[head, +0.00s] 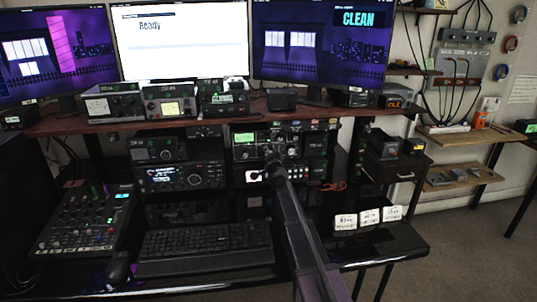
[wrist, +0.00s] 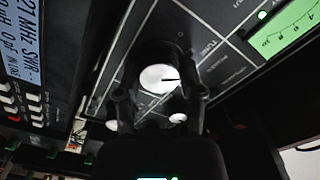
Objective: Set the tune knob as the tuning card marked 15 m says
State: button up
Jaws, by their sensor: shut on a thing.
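The tuner (head: 246,138), a dark panel with a lit green meter, stands on the desk's middle shelf. My gripper (head: 270,156) is in front of it. In the wrist view, my gripper (wrist: 158,92) is shut on a knob (wrist: 158,78) with a white face, one finger on each side. Its black pointer line points right in the picture.
A smaller white-faced knob (wrist: 178,118) sits close to the gripped one. The green meter (wrist: 282,32) is at upper right, and a display (wrist: 20,45) reading "21 MHz SWR" is at left. A keyboard (head: 205,243) and mixer (head: 82,222) lie on the desk.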

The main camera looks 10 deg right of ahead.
jog(key=shift+w, duration=0.15)
jog(key=o, duration=1.2)
jog(key=shift+c, duration=0.2)
jog(key=s, duration=1.2)
